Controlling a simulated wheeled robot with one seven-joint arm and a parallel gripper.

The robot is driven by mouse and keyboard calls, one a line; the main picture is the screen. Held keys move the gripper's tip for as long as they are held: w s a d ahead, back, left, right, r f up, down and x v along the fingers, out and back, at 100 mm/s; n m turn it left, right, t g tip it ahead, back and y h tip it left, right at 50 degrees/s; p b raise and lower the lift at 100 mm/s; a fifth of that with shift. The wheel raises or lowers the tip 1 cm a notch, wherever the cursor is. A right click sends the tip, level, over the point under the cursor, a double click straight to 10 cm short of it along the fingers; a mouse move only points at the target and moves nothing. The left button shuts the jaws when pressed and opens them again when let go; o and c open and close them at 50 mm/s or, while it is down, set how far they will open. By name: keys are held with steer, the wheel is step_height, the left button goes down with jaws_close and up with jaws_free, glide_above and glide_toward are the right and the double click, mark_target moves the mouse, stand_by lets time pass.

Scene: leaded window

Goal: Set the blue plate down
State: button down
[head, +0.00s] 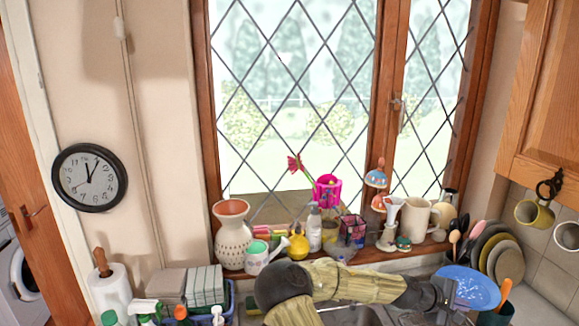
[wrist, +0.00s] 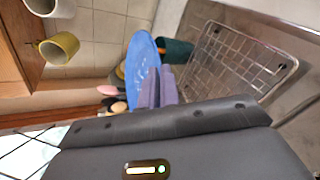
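The blue plate (head: 474,285) is in the air at the lower right of the head view, with its speckled face showing. In the wrist view the plate (wrist: 138,66) extends past the fingertips. My gripper (head: 447,292) is at the plate's left edge. In the wrist view its two grey-purple fingers (wrist: 158,87) are close together over the plate's edge, shut on it. The gripper body hides part of the plate. I cannot tell how high the plate is above the counter.
A dark green pot (wrist: 175,51) with an orange-handled tool stands close to the plate. A wire rack (wrist: 235,62) lies beside it, bare. Stacked plates (head: 497,250) stand at the right wall. Jugs (head: 416,216) and ornaments crowd the windowsill. Mugs (head: 535,214) hang under the cupboard.

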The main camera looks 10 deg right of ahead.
step_height(320, 180, up, 10)
steer(key=p, duration=0.8)
